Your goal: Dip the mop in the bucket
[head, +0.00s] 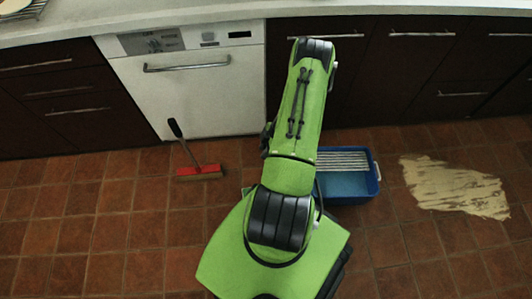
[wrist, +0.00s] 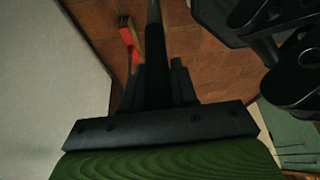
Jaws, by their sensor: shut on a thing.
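My gripper (wrist: 158,72) shows in the wrist view with its fingers around a dark rod (wrist: 154,30), which looks like the mop's handle. The rod runs up out of the top of the picture. The mop's head cannot be made out. In the head view my arm hides the gripper and the held rod. The blue bucket (head: 374,181) stands on the floor just right of my arm, with its left part hidden behind the arm. A pale slatted grid (head: 342,160) lies across its far part, and its inside is lighter blue.
A red brush (head: 200,172) with a black handle is on the floor at left; it also shows in the wrist view (wrist: 129,38). A pale yellowish spill (head: 455,188) lies right of the bucket. A white dishwasher (head: 195,95) and dark cabinets (head: 415,75) line the back.

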